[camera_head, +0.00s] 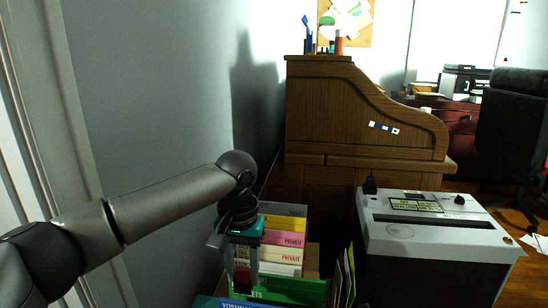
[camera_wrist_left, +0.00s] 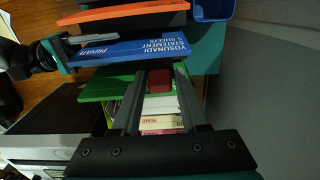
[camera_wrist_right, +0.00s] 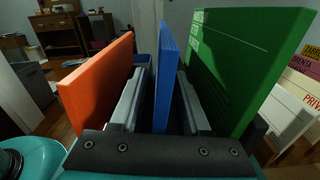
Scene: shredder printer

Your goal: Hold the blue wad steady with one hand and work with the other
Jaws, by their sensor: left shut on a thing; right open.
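The blue wad (camera_wrist_left: 130,48), printed "Yosunadi statement sheets", stands between an orange wad (camera_wrist_left: 120,10) and a green wad (camera_wrist_left: 110,83). In the right wrist view, the blue wad (camera_wrist_right: 166,75) is upright between the spread fingers of my right gripper (camera_wrist_right: 155,100), which is open around it. My left gripper (camera_head: 243,272) is shut on a small dark red block (camera_wrist_left: 159,80) beside the green wad. The left fingers do not hold the blue wad. In the head view only the blue wad's edge (camera_head: 236,302) shows at the bottom; my right gripper is out of that view.
Several upright wads marked "Private" (camera_head: 283,240) stand behind the green one. A grey shredder (camera_head: 430,228) stands to their right. A roll-top desk (camera_head: 350,110) is behind, and a wall (camera_head: 160,90) is close on the left. A blue bin (camera_wrist_left: 213,8) shows in the left wrist view.

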